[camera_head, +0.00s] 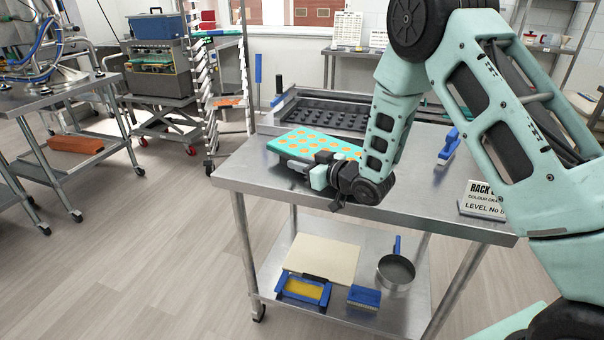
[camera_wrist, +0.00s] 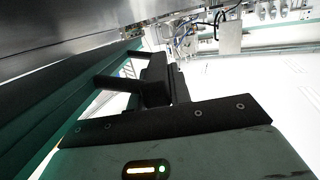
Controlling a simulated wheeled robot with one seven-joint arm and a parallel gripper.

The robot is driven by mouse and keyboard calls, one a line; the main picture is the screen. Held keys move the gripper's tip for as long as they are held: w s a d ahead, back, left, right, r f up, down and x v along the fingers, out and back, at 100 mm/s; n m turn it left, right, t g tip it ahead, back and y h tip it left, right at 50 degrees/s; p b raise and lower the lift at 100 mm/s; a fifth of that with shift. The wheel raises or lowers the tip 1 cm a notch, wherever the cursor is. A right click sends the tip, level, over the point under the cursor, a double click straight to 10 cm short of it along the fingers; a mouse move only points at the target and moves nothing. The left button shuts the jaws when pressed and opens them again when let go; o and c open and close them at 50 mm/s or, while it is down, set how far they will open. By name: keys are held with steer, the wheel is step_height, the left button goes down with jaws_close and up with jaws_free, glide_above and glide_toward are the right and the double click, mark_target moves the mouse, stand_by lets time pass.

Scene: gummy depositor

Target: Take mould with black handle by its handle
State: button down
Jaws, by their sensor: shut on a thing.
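The mould (camera_head: 318,141), a flat teal tray with rows of orange rounds, lies on the steel table. My gripper (camera_head: 296,164) is at its near left edge, low over the table top, and is shut on the mould there. In the wrist view my dark fingers (camera_wrist: 150,84) are close together beside a long teal edge (camera_wrist: 72,124), which runs along the left. The black handle is mostly hidden by the fingers and cannot be told apart from them.
A dark tray with black cavities (camera_head: 330,114) stands behind the mould on the steel table (camera_head: 414,203). A blue-handled tool (camera_head: 449,143) and a sign (camera_head: 483,200) are to the right. The lower shelf holds a pan (camera_head: 395,271) and blue-framed items.

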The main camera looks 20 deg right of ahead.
step_height(320, 180, up, 14)
steer(key=shift+r+b, duration=0.2)
steer(key=shift+b, duration=0.2)
steer(key=c, duration=1.8)
jaws_free()
jaws_close()
stand_by(0.7)
